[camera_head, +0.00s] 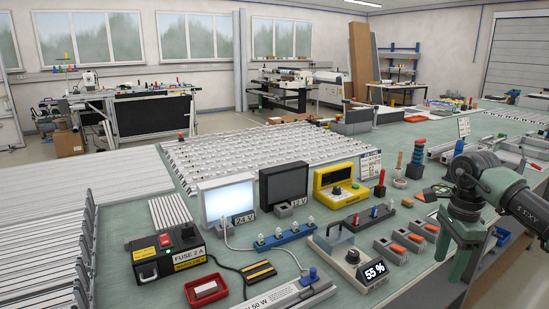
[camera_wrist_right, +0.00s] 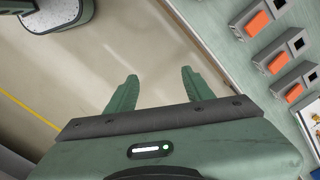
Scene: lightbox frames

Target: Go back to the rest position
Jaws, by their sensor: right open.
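My right gripper (camera_head: 450,260) hangs fingers down at the right side of the head view, by the near right edge of the bench. In the right wrist view its two green fingers (camera_wrist_right: 158,90) are spread apart with nothing between them. Bare floor (camera_wrist_right: 140,50) shows beyond the fingertips, and the bench edge runs along the right. My left gripper is not in view. On the bench, a lit light box (camera_head: 228,196) marked 24 V stands beside a dark one (camera_head: 284,185) marked 12 V.
Grey blocks with orange switches (camera_head: 408,240) sit on the bench left of my right gripper; they also show in the wrist view (camera_wrist_right: 257,24). A dimmer box reading 55 % (camera_head: 350,258), a fuse box (camera_head: 165,254) and a red tray (camera_head: 206,288) stand nearer the front.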

